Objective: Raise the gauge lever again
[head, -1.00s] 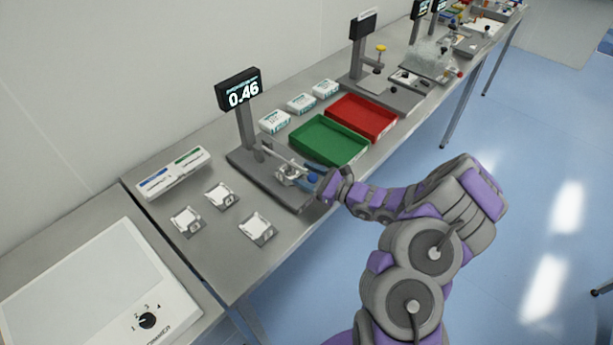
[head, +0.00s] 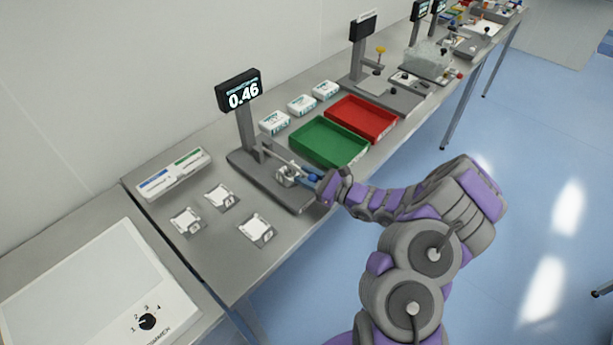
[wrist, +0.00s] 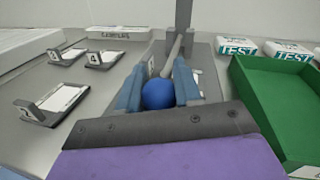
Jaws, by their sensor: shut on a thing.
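The gauge (head: 270,184) is a grey base with a post and a black display (head: 239,91) that reads 0.46. Its lever is a thin metal bar (wrist: 174,50) running out from the post and ending in a blue ball knob (wrist: 158,94). My gripper (head: 318,180) is at the lever's end, over the front of the gauge base. In the wrist view my gripper (wrist: 158,88) has its two blue-grey fingers on either side of the blue knob, shut on it. In the head view the knob is mostly hidden by my gripper.
A green tray (head: 361,160) and a red tray (head: 393,134) lie right of the gauge. White boxes (head: 273,122) stand behind them. Several numbered sample holders (head: 256,229) lie to the left, near a white case (head: 174,174). The table front edge is close below my arm.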

